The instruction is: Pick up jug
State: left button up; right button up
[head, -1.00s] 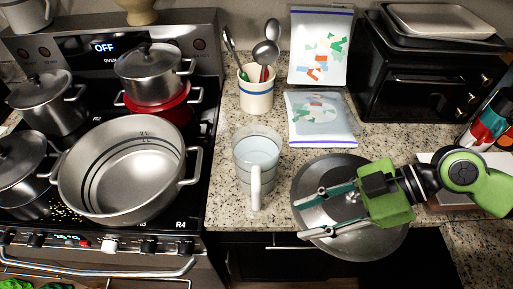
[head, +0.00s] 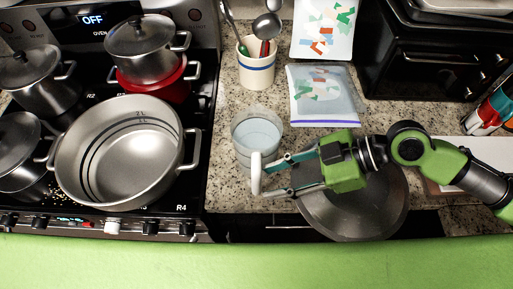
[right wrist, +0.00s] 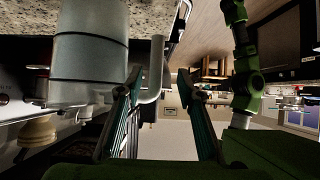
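The jug (head: 242,152) is a clear, pale container standing upright on the granite counter, right of the stove. Its whitish handle (head: 256,178) points toward the front. My right gripper (head: 270,176) is open, its fingers pointing left at the handle from the right. In the right wrist view the jug (right wrist: 90,62) appears upside down at the left. Its handle (right wrist: 156,65) shows between the two spread fingers, nearer the left one; I cannot tell whether that finger touches it. My left gripper is not in view.
A large open pot (head: 120,165) stands on the stove to the left. A utensil crock (head: 256,68) and plastic bags (head: 322,100) lie behind the jug. A round metal lid (head: 350,218) is under my right gripper. A black oven (head: 425,60) is at the back right.

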aim_at(257, 182)
jog(key=p+x, duration=0.2)
jog(key=x, duration=0.2)
jog(key=shift+w+a+p, duration=0.35)
jog(key=shift+a+p, duration=0.05)
jog(key=shift+a+f, duration=0.2)
jog(key=shift+f, duration=0.05)
jog(key=shift+d, duration=0.1)
grip_shut()
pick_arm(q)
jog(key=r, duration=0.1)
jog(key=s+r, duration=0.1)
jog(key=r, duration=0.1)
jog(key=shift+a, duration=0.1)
pick_arm(e)
jog(key=shift+r, duration=0.15)
